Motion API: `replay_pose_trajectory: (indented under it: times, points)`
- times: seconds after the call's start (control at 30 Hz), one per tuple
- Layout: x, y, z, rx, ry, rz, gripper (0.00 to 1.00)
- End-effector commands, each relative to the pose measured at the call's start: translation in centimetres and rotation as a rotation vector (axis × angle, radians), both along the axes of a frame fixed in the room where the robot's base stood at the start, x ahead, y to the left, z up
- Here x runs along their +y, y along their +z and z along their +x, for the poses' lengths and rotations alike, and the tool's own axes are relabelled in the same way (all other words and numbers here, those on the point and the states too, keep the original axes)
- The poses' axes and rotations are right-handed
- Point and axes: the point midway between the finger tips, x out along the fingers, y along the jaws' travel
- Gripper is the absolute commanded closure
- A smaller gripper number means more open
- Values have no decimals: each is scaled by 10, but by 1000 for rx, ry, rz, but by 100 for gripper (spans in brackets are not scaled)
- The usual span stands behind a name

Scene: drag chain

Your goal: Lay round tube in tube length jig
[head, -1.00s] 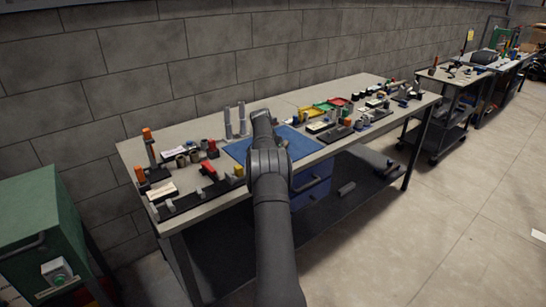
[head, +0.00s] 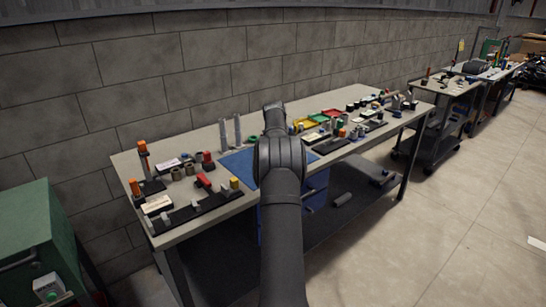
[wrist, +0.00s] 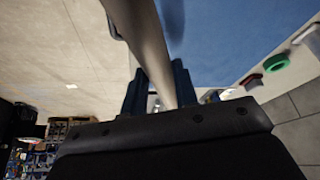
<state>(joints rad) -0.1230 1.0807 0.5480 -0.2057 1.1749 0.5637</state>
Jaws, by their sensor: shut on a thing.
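My gripper (wrist: 158,92) shows in the wrist view with its two dark fingers shut on a pale grey round tube (wrist: 143,35). The tube runs from the top edge down between the fingers, and its upper end is out of frame. In the head view my own arm hides the gripper and the held tube. A long black fixture (head: 196,212) with a red block and a yellow end piece lies along the front left of the bench. It may be the tube length jig, but I cannot tell for sure.
A blue mat (head: 237,163) lies mid-bench, partly behind my arm. Two upright grey posts (head: 230,132) stand behind it. A green cabinet (head: 35,235) stands at lower left.

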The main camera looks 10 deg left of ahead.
Motion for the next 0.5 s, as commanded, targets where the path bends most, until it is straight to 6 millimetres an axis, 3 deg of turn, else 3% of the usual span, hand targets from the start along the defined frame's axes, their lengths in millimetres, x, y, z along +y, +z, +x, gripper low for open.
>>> replay_pose_trajectory:
  times: [0.1,0.27,0.37,0.5]
  points:
    - [-19,14,-8,-2,-2,0,100]
    - [-34,23,-14,-2,3,-1,100]
    - [-32,25,-18,-1,37,0,100]
    - [-12,24,-27,-1,173,1,100]
